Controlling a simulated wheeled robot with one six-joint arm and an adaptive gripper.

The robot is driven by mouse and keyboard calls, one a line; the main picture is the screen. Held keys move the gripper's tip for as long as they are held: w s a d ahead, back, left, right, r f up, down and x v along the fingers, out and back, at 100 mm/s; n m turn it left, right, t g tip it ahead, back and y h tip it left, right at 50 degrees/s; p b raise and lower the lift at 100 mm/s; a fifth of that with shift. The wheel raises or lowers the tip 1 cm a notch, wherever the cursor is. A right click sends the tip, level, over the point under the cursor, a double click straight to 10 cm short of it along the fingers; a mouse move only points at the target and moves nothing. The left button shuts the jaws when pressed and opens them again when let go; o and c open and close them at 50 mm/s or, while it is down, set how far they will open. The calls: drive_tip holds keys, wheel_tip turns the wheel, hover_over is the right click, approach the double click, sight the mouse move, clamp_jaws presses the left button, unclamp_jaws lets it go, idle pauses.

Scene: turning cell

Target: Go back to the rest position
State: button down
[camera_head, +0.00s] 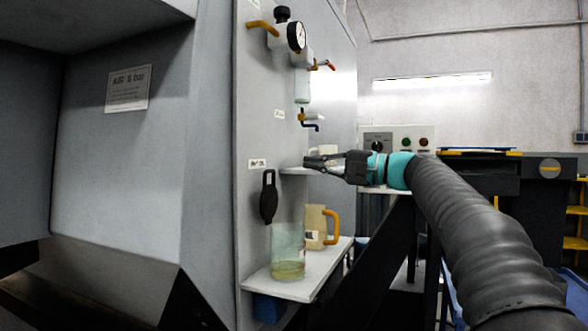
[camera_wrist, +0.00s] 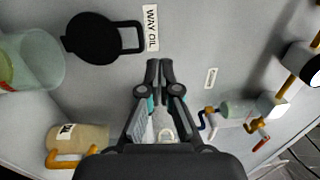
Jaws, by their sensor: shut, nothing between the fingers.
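My gripper (camera_head: 318,162) is shut and empty. It is raised in front of the grey machine panel (camera_head: 215,130), at the level of a small upper shelf, above the lower shelf (camera_head: 305,290). In the wrist view its two fingers (camera_wrist: 160,72) lie together, pointing at the panel between the black oval cover (camera_wrist: 95,38) and the valves. My arm stretches out from the lower right in the head view. No marker of a rest position shows.
A clear beaker (camera_head: 288,262) with yellowish liquid and a beige jug (camera_head: 315,228) with a yellow handle stand on the lower shelf. A pressure gauge (camera_head: 297,36) and coloured valve levers stick out from the panel above. A control box (camera_head: 398,139) is behind my gripper.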

drive_tip(key=d, duration=0.1)
drive_tip(key=s+d, duration=0.1)
drive_tip(key=d, duration=0.1)
drive_tip(key=s+d+r, duration=0.1)
drive_tip(key=d, duration=0.1)
drive_tip(key=shift+d+r, duration=0.1)
drive_tip(key=shift+d, duration=0.1)
